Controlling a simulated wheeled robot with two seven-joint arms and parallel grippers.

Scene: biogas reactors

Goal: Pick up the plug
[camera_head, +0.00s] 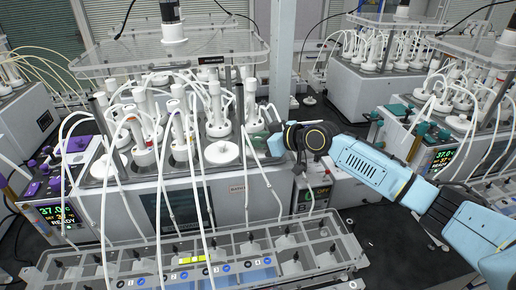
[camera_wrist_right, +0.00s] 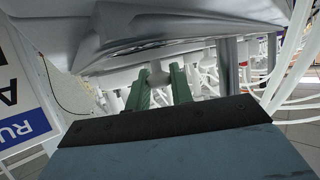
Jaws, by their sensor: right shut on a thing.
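My right gripper (camera_head: 275,143) reaches in from the right over the front right corner of the middle reactor bath. In the right wrist view its two green fingers (camera_wrist_right: 158,84) point away from the camera, with a small white piece, apparently the plug (camera_wrist_right: 157,76), between their tips. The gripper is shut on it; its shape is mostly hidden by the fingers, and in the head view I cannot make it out. A round white lid (camera_head: 221,152) lies on the bath to the left of the gripper. My left gripper is not in view.
The middle bath holds several white-capped bottles (camera_head: 216,115) with tubes under a clear shelf (camera_head: 170,52). A clear rack (camera_head: 130,268) with thin hoses stands in front. A small unit reading OFF (camera_head: 322,192) is below my right wrist. Another reactor bath (camera_head: 375,88) stands behind right.

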